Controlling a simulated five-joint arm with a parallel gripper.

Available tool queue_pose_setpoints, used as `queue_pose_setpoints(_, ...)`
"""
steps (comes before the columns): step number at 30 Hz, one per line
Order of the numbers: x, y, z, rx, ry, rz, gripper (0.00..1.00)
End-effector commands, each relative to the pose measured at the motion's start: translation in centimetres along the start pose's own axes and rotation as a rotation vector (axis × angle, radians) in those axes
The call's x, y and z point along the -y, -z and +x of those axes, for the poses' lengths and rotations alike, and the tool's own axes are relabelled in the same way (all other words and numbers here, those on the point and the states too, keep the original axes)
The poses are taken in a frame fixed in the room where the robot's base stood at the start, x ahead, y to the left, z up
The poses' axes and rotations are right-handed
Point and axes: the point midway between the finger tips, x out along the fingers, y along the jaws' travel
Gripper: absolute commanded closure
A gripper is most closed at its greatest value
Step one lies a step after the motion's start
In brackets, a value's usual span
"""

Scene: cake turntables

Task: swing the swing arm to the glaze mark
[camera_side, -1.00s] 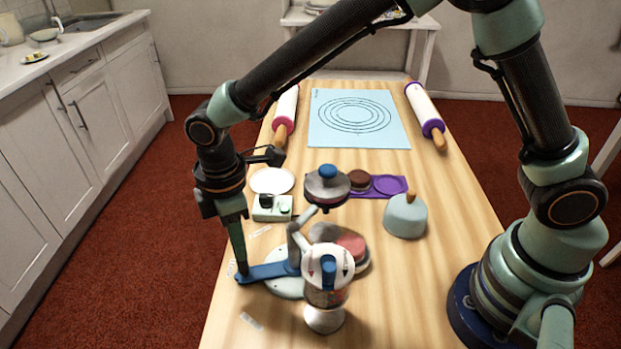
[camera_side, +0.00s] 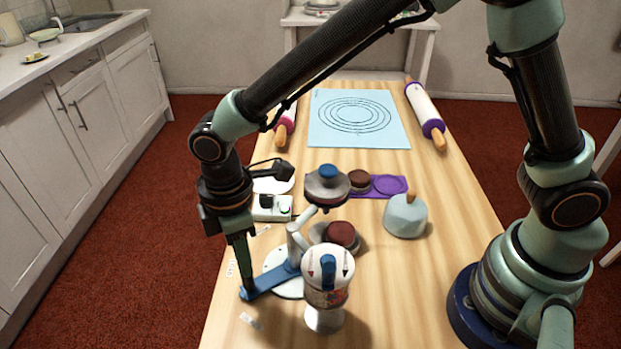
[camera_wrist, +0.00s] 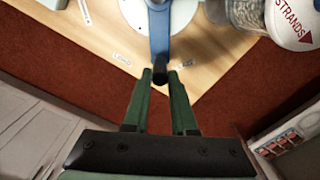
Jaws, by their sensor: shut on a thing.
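The swing arm (camera_side: 268,281) is a blue bar reaching left from a grey post on a round white base (camera_side: 290,289). In the wrist view, the blue bar (camera_wrist: 159,35) ends in a dark knob between my fingertips. My gripper (camera_side: 245,291) points down at the bar's outer end and is shut on it; it also shows in the wrist view (camera_wrist: 160,76). Small white labels lie around the base: one left of the bar (camera_side: 230,268), one in front (camera_side: 252,320), one behind (camera_side: 263,230).
A white-topped jar (camera_side: 328,258) stands close right of the bar. A dark red cake (camera_side: 341,234) and a grey canister with a blue knob (camera_side: 327,188) are behind. A pale blue dome (camera_side: 405,216) stands right. The table's left edge is close to my gripper.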

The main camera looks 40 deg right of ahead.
Motion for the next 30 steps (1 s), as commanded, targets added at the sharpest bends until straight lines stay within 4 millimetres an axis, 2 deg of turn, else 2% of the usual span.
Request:
queue_pose_setpoints(9, 0.1, 0.0, -0.1, -0.001, -0.001, 0.000, 1.00)
queue_pose_setpoints(21, 2.4, -0.6, -0.1, -0.001, -0.001, 0.000, 1.00)
queue_pose_setpoints(30, 2.8, -0.8, 0.0, 0.000, 0.000, 0.001, 1.00)
